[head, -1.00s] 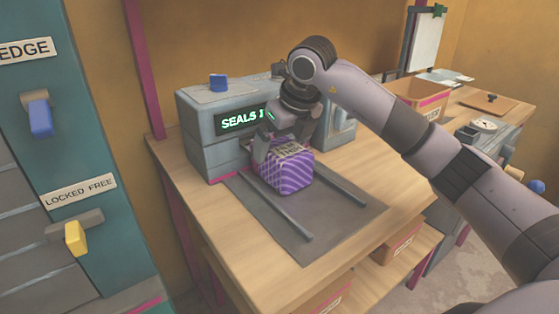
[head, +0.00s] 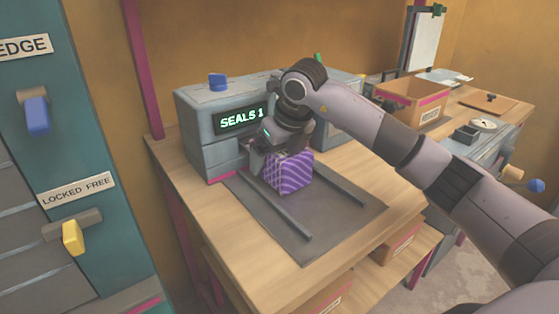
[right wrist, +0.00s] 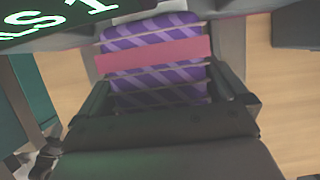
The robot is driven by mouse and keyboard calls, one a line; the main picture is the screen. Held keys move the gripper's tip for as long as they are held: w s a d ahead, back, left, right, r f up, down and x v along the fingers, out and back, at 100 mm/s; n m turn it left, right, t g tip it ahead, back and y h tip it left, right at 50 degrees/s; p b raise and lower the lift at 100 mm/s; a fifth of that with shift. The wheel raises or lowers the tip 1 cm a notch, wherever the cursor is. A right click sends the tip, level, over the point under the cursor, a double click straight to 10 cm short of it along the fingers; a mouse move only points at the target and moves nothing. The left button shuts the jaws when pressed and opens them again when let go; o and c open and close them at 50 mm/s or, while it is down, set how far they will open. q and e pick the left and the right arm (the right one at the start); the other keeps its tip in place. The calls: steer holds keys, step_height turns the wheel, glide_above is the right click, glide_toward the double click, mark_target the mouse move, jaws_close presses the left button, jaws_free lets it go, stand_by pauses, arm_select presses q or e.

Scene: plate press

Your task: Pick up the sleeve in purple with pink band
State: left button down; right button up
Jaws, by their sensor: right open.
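The purple striped sleeve (head: 289,173) sits on the dark mat in front of the grey machine. In the right wrist view the sleeve (right wrist: 155,78) shows its purple stripes and a pink band (right wrist: 155,54) across it. My right gripper (head: 268,152) is at the sleeve's machine side in the head view, partly hiding its top. In the right wrist view my right gripper (right wrist: 165,100) is open, with a finger on each side of the sleeve. Whether the fingers touch it cannot be told. My left gripper is not in view.
The grey machine (head: 195,135) with a lit "SEALS 1" display stands close behind the sleeve. Two rails (head: 275,210) run along the mat (head: 310,235). A cardboard box (head: 410,98) is at the back right. A teal panel with levers (head: 95,150) stands at left.

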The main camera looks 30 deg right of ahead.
steer(key=c, duration=1)
steer(key=shift+o, duration=0.2)
